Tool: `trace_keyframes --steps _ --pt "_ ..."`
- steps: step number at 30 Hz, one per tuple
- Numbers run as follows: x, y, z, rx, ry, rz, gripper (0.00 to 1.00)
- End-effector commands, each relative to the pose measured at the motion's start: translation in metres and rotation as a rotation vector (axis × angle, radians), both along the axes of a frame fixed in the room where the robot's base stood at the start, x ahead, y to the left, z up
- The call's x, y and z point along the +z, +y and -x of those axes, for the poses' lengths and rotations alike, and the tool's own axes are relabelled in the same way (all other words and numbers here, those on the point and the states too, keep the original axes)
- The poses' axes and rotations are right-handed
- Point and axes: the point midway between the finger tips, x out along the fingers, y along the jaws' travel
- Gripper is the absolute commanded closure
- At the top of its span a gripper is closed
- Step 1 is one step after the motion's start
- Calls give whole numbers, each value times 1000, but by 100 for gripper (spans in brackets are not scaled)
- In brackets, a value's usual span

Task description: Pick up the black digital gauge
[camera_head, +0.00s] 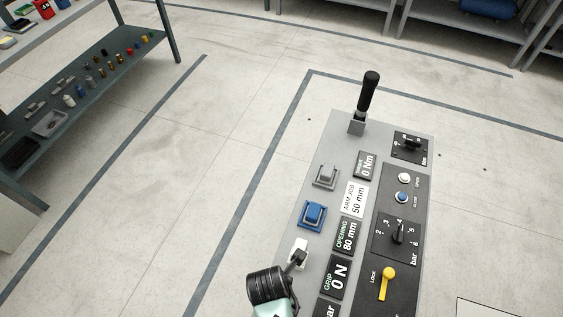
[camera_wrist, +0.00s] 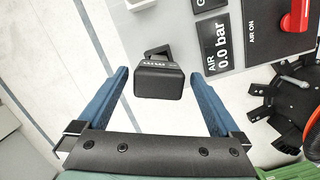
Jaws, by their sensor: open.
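The black digital gauge (camera_wrist: 158,82) is in the middle of the wrist view, a small dark block with rounded edges and pale lettering along its far edge. A dark bracket-like piece shows just behind it, near the edge of the light panel. My gripper (camera_wrist: 159,74) is open, with one blue finger on each side of the gauge. Gaps show between the gauge and both fingers, and nothing is held. How far the fingers reach down along the gauge I cannot tell. I cannot make out the gauge or my fingers in the head view.
In the wrist view, a red handle (camera_wrist: 298,14) and black parts (camera_wrist: 285,98) lie right. Open floor lies left.

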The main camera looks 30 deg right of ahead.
Motion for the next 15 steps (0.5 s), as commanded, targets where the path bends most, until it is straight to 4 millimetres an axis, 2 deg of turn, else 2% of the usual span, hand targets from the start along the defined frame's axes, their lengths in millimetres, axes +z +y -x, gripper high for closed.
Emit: trace_keyframes --steps 6,15 --pt "-23 -4 -1 -1 0 0 0" --pt "-28 -4 -1 -1 -2 0 0"
